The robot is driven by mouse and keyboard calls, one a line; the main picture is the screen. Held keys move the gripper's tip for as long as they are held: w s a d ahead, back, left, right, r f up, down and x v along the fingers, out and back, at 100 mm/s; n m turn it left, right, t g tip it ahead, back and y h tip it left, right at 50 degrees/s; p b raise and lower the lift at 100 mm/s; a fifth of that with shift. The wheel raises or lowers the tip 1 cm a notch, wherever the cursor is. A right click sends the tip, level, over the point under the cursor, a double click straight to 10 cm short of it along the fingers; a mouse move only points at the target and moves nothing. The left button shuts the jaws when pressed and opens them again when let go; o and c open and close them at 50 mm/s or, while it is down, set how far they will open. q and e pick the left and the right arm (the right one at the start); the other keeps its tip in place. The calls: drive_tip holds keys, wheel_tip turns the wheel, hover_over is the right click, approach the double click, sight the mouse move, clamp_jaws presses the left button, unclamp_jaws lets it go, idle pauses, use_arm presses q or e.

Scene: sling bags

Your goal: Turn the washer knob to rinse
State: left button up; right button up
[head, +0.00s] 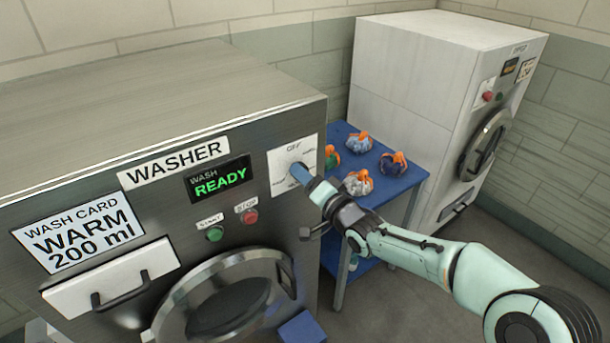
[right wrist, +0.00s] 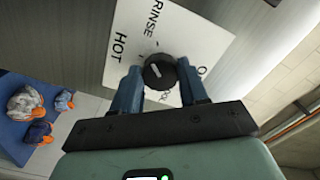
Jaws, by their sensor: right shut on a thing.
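The washer (head: 130,130) is a steel machine filling the left of the head view. Its dark round knob (right wrist: 158,72) sits on a white dial plate (head: 283,160) at the upper right of the front. In the right wrist view the plate reads RINSE and HOT; other labels are partly covered by my fingers. A short white mark shows on the knob; I cannot tell exactly which label it points to. My right gripper (right wrist: 158,88) is shut on the knob, with a blue finger on each side. In the head view my right gripper (head: 308,180) hides the knob. My left gripper is not in view.
The washer display (head: 220,179) reads WASH READY, above a green button (head: 215,234) and a red button (head: 251,216). A card (head: 78,232) reads WARM 200 ml. A blue table (head: 398,188) with several tied bags stands beside the washer, before a white machine (head: 405,90).

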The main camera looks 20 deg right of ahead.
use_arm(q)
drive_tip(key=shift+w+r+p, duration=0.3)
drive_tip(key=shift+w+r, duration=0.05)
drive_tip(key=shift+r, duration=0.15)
use_arm(e)
drive_tip(key=shift+m, duration=1.7)
drive_tip(key=o, duration=1.1)
drive_tip(key=shift+c, duration=0.2)
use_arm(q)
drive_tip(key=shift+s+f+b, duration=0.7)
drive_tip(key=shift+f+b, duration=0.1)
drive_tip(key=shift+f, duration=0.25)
use_arm(e)
drive_tip(key=v, duration=1.3)
drive_tip(key=shift+s, duration=0.2)
drive_tip(key=shift+r, duration=0.1)
